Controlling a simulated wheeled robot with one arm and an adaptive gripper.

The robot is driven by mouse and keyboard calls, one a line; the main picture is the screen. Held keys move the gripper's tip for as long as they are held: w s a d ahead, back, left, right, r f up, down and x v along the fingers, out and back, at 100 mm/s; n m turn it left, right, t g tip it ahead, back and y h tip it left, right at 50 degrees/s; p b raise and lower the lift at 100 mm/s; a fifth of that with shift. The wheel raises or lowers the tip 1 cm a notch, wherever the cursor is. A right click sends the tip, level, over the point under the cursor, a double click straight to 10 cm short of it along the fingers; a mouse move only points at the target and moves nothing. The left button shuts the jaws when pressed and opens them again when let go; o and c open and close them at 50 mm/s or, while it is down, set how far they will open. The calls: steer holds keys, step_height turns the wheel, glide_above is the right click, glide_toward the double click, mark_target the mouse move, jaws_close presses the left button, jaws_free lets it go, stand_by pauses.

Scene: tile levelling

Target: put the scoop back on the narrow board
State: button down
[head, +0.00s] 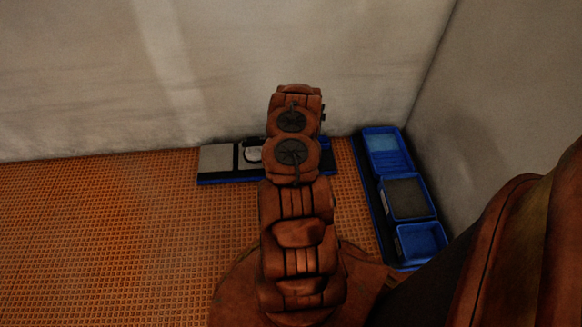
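My arm reaches up the middle of the head view toward the back wall, and my gripper is hidden behind its far links. I cannot see whether it is open or holds anything. I cannot make out the scoop. A long, narrow dark-blue board (370,203) lies at the right along the side wall. It bears a blue tray with a light-blue inside (383,143), a tray with a dark grey fill (406,198) and a blue box (421,242). Another blue-edged board (218,181) lies along the back wall, partly behind my arm.
A grey tile (216,158) lies on the back board. Beside it is another grey square with a small whitish rounded thing (254,154), partly covered by my arm. The orange textured floor (110,230) is clear at the left. Pale walls close the back and right.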

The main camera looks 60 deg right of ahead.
steer(key=c, duration=1)
jaws_free()
steer(key=shift+f, duration=0.1)
